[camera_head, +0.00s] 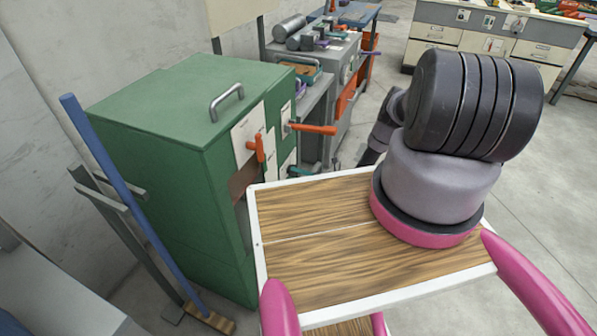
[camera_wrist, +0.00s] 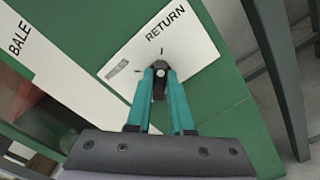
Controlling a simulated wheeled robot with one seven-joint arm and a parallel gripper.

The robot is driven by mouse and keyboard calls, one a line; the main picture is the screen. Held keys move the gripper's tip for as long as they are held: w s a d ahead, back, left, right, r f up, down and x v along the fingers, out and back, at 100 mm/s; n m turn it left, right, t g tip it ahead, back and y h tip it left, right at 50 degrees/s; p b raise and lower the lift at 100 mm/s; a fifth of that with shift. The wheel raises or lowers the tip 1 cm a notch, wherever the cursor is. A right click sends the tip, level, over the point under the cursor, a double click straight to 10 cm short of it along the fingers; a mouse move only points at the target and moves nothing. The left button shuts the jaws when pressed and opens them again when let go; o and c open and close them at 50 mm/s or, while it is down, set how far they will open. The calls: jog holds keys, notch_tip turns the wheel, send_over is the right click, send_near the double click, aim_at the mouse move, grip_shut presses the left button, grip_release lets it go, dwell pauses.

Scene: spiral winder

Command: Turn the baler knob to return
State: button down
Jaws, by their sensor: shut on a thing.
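The green baler (camera_head: 175,130) stands at the left in the head view, its labelled front facing right. In the wrist view, a small black knob (camera_wrist: 159,88) sits on a white plate (camera_wrist: 190,55) on the green front. In the head view, my gripper (camera_head: 300,171) shows only as a bit of teal beside the baler's front; the knob is not discernible there.
Two orange handles, one nearer (camera_head: 257,148) and one farther (camera_head: 313,128), stick out from the baler's front above my gripper. A blue pole (camera_head: 125,190) leans at the baler's left. A cluttered workbench (camera_head: 340,75) stands behind. Open floor lies to the right.

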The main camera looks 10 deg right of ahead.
jog(key=shift+d, duration=0.1)
dwell(0.3)
jog(key=c, duration=0.8)
grip_release()
jog(key=v, duration=1)
jog(key=shift+s+d, duration=0.25)
jog(key=shift+d, duration=0.05)
